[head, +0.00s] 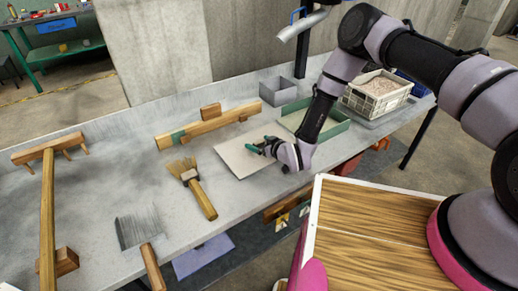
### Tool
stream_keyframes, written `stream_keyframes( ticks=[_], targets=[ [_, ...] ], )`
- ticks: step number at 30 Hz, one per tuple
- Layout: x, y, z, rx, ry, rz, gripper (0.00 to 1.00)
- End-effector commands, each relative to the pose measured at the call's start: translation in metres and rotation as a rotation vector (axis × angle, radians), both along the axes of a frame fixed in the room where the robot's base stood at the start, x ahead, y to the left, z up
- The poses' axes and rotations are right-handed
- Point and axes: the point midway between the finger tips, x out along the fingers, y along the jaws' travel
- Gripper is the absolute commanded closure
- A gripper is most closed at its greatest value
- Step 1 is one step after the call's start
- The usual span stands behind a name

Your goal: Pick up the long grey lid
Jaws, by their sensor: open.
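A flat pale grey rectangular panel (234,160), which looks like the long grey lid, lies on the grey bench (95,221) near its front edge. My arm reaches in from the right. My gripper (259,147), with dark green fingers, is over the panel's right part and points left. It is open, with nothing visible between the fingers. I cannot tell whether the fingers touch the panel. My wrist hides the panel's right end.
A green-rimmed tray (338,129) is behind my wrist, with a grey open box (278,90) further back. A crate of grain (377,104) stands right. A brush (199,193), a scraper (139,233), a wooden rake (48,215) and a long wooden block (228,119) lie left of and behind the panel.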

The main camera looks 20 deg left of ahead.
Motion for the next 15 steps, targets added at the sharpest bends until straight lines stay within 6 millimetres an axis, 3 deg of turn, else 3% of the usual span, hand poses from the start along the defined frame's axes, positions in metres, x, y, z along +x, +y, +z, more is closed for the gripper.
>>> stream_keyframes(
  ticks=[8,11,15],
  targets=[
    [0.0026,0.0026,-0.0018,-0.001,0.001,0.000,0.03],
    [0.0025,0.0026,-0.0017,-0.001,0.001,0.000,0.37],
    [0.0025,0.0026,-0.0016,-0.001,0.001,0.000,0.91]
  ],
)
